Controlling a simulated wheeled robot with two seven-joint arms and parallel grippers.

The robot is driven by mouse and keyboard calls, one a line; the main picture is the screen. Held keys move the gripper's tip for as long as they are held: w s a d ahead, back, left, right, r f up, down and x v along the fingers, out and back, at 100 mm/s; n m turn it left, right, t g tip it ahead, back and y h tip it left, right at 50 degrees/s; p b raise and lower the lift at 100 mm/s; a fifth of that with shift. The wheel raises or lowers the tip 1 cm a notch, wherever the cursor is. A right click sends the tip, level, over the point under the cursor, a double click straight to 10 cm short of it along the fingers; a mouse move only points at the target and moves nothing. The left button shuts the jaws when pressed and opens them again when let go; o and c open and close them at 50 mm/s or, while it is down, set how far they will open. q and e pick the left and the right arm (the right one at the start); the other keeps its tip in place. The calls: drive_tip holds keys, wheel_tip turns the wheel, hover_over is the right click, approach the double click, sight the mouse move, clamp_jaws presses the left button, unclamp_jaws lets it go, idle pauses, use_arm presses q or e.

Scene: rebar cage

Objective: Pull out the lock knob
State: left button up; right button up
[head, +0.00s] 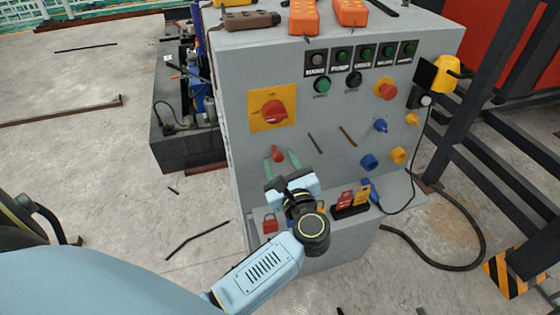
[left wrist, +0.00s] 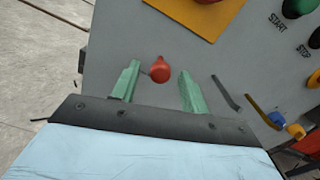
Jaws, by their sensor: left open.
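The lock knob is a small red knob (head: 277,153) on the front of the grey control cabinet (head: 330,185), below the red rotary switch on its yellow plate (head: 272,108). In the left wrist view the red knob (left wrist: 160,69) lies between the two green fingers. My left gripper (head: 281,159) is open, with one finger on each side of the knob and a gap to both. Whether the fingertips reach past the knob is hard to tell. My right gripper is not in view.
Push buttons (head: 361,55) and a red emergency stop (head: 386,90) sit higher on the panel. Blue and yellow knobs (head: 370,161) are at the right. A ledge below holds red and yellow tags (head: 350,201) and a red padlock (head: 269,224). A black cable hangs at the right.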

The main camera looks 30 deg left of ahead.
use_arm(q)
drive_tip(key=b+v, duration=0.2)
drive_tip(key=v, duration=1)
drive_tip(key=shift+s+d, duration=0.1)
drive_tip(key=shift+s, duration=0.05)
